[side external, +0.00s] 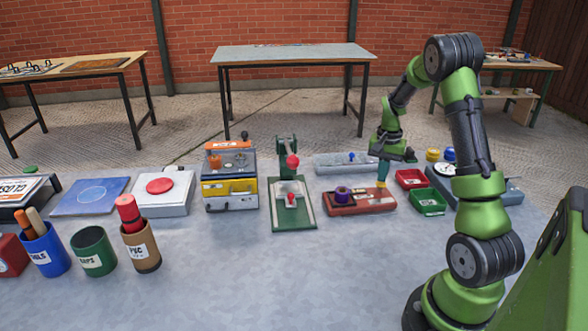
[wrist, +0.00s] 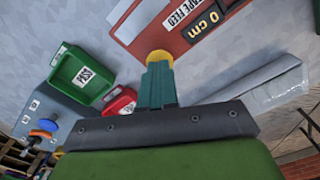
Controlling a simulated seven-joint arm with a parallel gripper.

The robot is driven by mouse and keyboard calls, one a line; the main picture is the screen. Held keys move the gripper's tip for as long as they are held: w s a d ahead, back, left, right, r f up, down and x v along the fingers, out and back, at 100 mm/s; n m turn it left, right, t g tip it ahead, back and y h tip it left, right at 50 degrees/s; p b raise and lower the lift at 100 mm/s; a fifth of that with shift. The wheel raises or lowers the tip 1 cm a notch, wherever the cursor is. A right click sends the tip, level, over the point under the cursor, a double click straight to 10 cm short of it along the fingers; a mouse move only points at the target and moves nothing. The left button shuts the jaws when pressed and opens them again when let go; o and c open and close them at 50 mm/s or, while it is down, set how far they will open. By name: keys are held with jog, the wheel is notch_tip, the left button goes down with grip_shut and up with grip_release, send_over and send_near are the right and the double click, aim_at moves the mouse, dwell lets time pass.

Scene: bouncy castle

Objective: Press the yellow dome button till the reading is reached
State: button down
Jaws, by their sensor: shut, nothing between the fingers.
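The red tape-feed box (side external: 360,205) sits on the table and also shows in the wrist view (wrist: 150,25). Its display (wrist: 203,24) reads "0 cm", beside a "TAPE FEED" label. The yellow dome button (wrist: 159,56) is on the box, partly covered by my fingertips; only a little of it shows in the side view (side external: 381,185). My gripper (side external: 383,175) is shut and empty, pointing down at the button. Its teal fingers (wrist: 160,72) overlap the button in the wrist view. I cannot tell whether they touch it.
A red bin (side external: 410,179) and a green bin (side external: 428,202) stand to the right. A grey unit (side external: 345,163) lies behind. A green press (side external: 291,205) stands left.

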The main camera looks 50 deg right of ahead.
jog(key=shift+f, duration=1.05)
jog(key=shift+r, duration=2.95)
jog(key=shift+f, duration=1.55)
